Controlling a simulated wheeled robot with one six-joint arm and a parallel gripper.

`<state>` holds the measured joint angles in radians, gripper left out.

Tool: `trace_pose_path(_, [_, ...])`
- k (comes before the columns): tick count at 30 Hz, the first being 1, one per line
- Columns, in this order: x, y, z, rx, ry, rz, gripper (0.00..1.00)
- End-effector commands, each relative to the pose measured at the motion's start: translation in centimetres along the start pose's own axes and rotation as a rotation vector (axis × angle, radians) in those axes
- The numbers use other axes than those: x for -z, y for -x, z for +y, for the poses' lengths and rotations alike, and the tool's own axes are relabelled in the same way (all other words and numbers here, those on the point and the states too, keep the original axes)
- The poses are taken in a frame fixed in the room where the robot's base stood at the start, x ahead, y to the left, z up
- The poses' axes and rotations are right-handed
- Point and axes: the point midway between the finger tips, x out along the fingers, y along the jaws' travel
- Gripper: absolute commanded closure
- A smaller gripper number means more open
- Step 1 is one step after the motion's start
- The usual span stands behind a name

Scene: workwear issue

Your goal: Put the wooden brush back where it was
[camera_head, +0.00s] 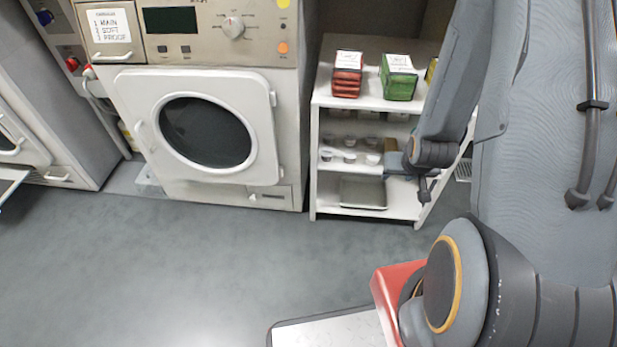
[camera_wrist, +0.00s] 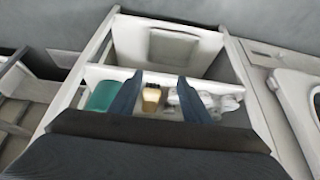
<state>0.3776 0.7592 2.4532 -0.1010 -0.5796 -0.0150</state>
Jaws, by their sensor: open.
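The wooden brush (camera_wrist: 152,97), tan with dark bristles, shows in the wrist view on the middle shelf, between the two fingers of my gripper (camera_wrist: 160,76). The fingers are apart, with visible gaps on both sides of the brush, and I see no contact. How far the fingertips are from it in depth I cannot tell. In the head view my gripper (camera_head: 395,166) reaches into the right side of the white shelf unit (camera_head: 314,165); I cannot make out the brush there.
A teal item (camera_wrist: 102,96) lies left of the brush and several white cups (camera_wrist: 225,102) stand right of it in the wrist view. A tray (camera_head: 362,193) sits on the bottom shelf. Red boxes (camera_head: 346,82) and a green box (camera_head: 398,84) stand on top. A washer (camera_head: 205,125) stands left.

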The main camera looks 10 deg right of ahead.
Motion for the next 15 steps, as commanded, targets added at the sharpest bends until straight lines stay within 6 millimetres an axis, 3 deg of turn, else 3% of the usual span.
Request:
trace_pose_path(5, [1.7,3.5,-6.3,0.051,0.115,-0.059,0.56])
trace_pose_path(8, [1.8,6.9,-11.2,0.088,0.204,-0.116,0.56])
trace_pose_path(15, [-1.1,16.7,-21.1,0.168,0.419,-0.254,0.56])
